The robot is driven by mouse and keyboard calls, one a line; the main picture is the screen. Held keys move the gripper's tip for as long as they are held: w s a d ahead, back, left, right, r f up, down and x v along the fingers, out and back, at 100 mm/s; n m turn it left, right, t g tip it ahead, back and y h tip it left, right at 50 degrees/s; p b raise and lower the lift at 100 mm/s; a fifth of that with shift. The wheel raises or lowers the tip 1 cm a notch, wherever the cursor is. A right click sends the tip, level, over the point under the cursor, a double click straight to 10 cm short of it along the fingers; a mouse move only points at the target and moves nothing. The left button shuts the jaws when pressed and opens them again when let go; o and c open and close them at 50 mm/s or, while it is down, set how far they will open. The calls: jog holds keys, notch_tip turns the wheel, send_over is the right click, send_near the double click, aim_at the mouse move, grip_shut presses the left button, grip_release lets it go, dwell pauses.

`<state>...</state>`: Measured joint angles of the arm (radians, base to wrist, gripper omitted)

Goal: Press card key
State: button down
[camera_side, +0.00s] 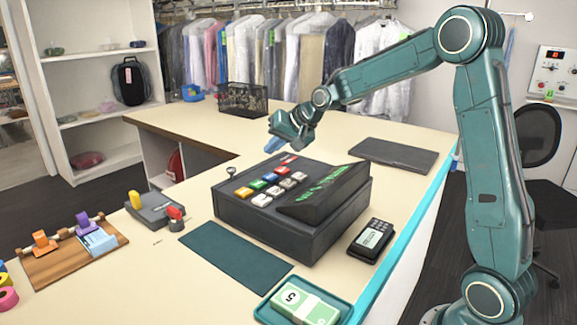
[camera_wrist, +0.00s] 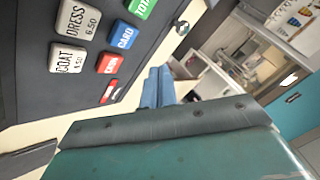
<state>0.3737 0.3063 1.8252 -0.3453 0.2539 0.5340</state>
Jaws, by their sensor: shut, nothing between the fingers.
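The card key is the blue key (camera_side: 270,177) on the dark cash register (camera_side: 262,222), between a green and a red key. In the wrist view the blue key (camera_wrist: 122,35) reads "CARD", with a green key (camera_wrist: 141,8) above it and a red key (camera_wrist: 108,63) below. My gripper (camera_side: 272,147) is shut and empty. Its blue fingers hang just beyond the register's far end, apart from the keys. In the wrist view the fingers (camera_wrist: 158,84) are together, to the right of the keys.
White garment keys (camera_side: 287,183) sit beside the coloured ones. The register's raised display (camera_side: 325,195) stands to their right. A card terminal (camera_side: 371,239), a money tray (camera_side: 262,311) and a green mat (camera_side: 235,257) lie near. Counter beyond the register is mostly clear.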

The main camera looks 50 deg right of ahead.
aim_at(274, 177)
jog(key=shift+f, duration=2.4)
jog(key=shift+f, duration=0.85)
dwell(1.4)
jog(key=shift+r, duration=0.85)
jog(key=shift+r, duration=0.1)
jog(key=shift+r, duration=2.45)
